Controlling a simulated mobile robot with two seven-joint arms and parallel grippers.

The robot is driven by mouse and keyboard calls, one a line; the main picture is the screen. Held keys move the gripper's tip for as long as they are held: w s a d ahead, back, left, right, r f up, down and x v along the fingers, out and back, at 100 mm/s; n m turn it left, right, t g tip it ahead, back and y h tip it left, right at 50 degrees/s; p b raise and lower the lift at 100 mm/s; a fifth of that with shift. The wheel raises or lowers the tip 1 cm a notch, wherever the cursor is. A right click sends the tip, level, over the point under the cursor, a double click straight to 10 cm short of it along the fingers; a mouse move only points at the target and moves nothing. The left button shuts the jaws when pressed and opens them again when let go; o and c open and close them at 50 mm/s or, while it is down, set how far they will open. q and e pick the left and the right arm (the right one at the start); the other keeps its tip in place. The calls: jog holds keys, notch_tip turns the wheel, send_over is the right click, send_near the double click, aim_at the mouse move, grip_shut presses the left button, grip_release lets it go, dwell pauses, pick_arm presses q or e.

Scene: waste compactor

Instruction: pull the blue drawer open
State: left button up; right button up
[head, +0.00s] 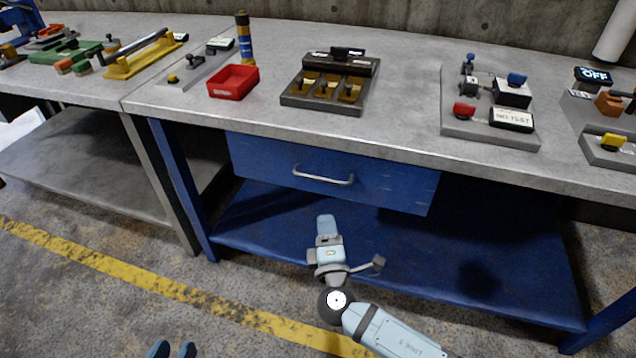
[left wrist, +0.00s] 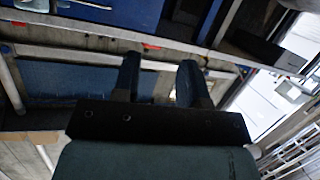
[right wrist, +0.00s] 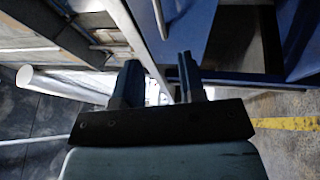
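The blue drawer (head: 260,158) sits close under the front edge of the grey worktop and looks shut. Its silver bar handle (head: 323,179) is on the middle of its front. My right gripper (head: 327,222) is below the handle in the head view, apart from it. The right wrist view shows its two fingers (right wrist: 160,82) apart and empty, with the blue drawer front (right wrist: 192,25) ahead and a thin silver bar, likely the handle, near it. My left gripper (head: 172,350) is at the bottom left, over the floor, its fingers apart and empty; they also show in the left wrist view (left wrist: 160,78).
The worktop (head: 400,120) carries a red bin (head: 233,82), a dark tray with yellow parts (head: 328,85) and a grey fixture (head: 490,105). A blue lower shelf (head: 450,265) lies beneath the drawer. The floor in front is open, crossed by a yellow line (head: 130,275).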

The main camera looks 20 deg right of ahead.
aim_at(320, 177)
pick_arm(q)
jog(key=shift+w+d+r+t+h+b, duration=0.1)
jog(key=shift+d+r+t+h+b, duration=0.1)
jog(key=shift+r, duration=0.3)
jog(key=shift+w+d+r+t+h+b, duration=0.1)
jog(key=shift+d+r+t+b, duration=0.1)
jog(key=shift+r, duration=0.25)
pick_arm(e)
jog(key=shift+x, duration=6.8)
jog(key=shift+c, duration=0.5)
grip_shut()
